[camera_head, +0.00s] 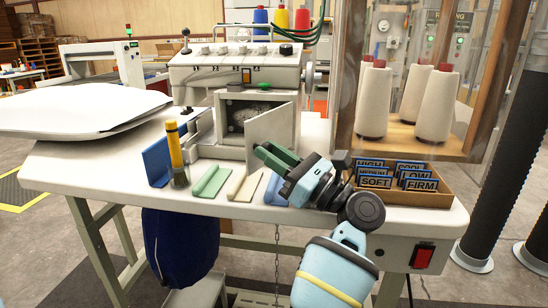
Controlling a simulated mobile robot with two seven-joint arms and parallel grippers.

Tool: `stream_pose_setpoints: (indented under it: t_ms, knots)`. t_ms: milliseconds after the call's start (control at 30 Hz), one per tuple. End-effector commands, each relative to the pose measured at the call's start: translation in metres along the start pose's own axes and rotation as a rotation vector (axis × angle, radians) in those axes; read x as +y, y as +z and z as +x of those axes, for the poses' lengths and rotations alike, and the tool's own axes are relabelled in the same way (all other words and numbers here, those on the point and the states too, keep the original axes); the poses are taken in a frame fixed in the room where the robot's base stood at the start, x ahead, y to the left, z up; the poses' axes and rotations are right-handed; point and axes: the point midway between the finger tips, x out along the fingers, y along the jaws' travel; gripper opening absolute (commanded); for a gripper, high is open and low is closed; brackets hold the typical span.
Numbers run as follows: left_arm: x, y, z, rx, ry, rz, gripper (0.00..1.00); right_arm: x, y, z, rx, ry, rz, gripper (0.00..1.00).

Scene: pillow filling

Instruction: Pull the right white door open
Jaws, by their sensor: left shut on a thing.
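The right white door (270,126) of the small box on the table stands ajar, swung out toward me, with the dark inside (235,117) showing to its left. My left gripper (268,154), with dark green jaws, is at the door's lower part and is shut on it. The exact contact is hidden by the jaws. The left arm reaches up from the bottom of the view. A white panel (199,127) stands open on the left of the box. My right gripper is not in view.
A labelled wooden tray (420,197) is right of the gripper. A white pillow (75,108) lies left.

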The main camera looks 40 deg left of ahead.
Motion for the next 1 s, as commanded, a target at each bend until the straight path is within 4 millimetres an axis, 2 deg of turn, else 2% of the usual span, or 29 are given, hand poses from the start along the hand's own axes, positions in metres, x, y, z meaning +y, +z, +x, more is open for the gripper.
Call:
stream_pose_setpoints:
  t_ms: [267,300,433,1000]
  knots:
    - [0.0001,0.0007,0.0005,0.000,0.000,-0.001,0.00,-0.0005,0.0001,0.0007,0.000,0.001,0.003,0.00]
    - [0.0001,0.0007,0.0006,0.000,0.000,-0.001,0.28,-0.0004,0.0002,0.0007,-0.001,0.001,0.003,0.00]
    - [0.0001,0.0005,0.0006,0.000,0.000,-0.001,0.44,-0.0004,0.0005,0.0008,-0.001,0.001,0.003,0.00]
    - [0.0016,-0.0043,-0.0025,0.000,0.001,0.001,0.44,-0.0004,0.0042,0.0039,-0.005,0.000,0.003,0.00]
